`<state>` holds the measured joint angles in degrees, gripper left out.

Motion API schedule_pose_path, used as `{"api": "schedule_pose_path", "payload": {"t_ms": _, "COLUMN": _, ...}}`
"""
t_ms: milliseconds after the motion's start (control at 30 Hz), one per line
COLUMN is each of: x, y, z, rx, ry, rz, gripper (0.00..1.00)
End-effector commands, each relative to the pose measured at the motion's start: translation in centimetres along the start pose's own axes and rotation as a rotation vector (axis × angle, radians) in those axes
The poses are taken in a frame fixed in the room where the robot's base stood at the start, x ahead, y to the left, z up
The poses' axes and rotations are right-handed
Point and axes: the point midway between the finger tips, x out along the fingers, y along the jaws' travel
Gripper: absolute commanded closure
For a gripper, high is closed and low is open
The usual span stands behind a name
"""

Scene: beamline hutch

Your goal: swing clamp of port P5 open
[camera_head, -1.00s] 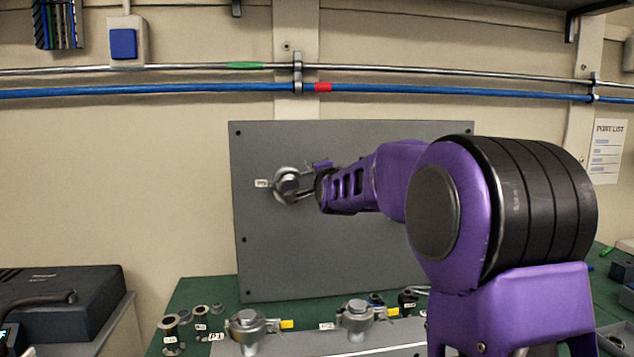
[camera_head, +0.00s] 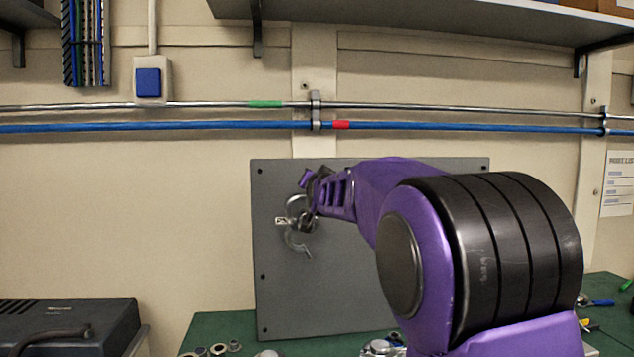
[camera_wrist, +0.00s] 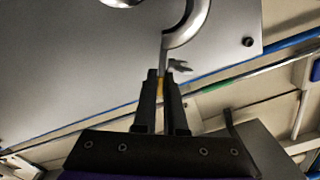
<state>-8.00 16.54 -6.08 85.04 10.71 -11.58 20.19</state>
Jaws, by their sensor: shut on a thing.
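The port clamp (camera_head: 298,242) is on the grey upright panel (camera_head: 330,300) in the head view. Its two curved halves stand apart, one above and one below the round port (camera_head: 306,223). A small white tag (camera_head: 282,220) beside it is too small to read. My gripper (camera_head: 312,188) is at the upper right of the clamp. In the wrist view my gripper (camera_wrist: 161,76) is shut on a thin piece with a yellow part (camera_wrist: 161,86), which runs up to a curved silver clamp half (camera_wrist: 190,22). A small wing-shaped metal piece (camera_wrist: 180,66) shows just right of the fingertips.
A green bench (camera_head: 225,325) lies below the panel, with small fittings at its front. A black case (camera_head: 70,325) stands at the lower left. A blue pipe (camera_head: 200,127) and a metal pipe cross the wall above. A shelf (camera_head: 430,28) hangs higher up.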

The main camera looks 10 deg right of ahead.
Motion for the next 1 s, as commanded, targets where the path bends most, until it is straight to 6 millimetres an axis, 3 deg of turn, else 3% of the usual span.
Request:
{"api": "schedule_pose_path", "payload": {"t_ms": 733, "x": 0.00, "y": -0.74, "z": -0.27, "rx": -0.086, "ry": 0.004, "rz": -0.003, "gripper": 1.00}}
{"api": "schedule_pose_path", "payload": {"t_ms": 767, "x": 0.00, "y": -0.75, "z": -0.27, "rx": -0.086, "ry": 0.004, "rz": -0.003, "gripper": 0.88}}
{"api": "schedule_pose_path", "payload": {"t_ms": 900, "x": 0.00, "y": -0.71, "z": -0.23, "rx": -0.085, "ry": 0.003, "rz": -0.002, "gripper": 0.63}}
{"api": "schedule_pose_path", "payload": {"t_ms": 1000, "x": 0.00, "y": -0.66, "z": -0.20, "rx": -0.085, "ry": 0.002, "rz": -0.002, "gripper": 0.61}}
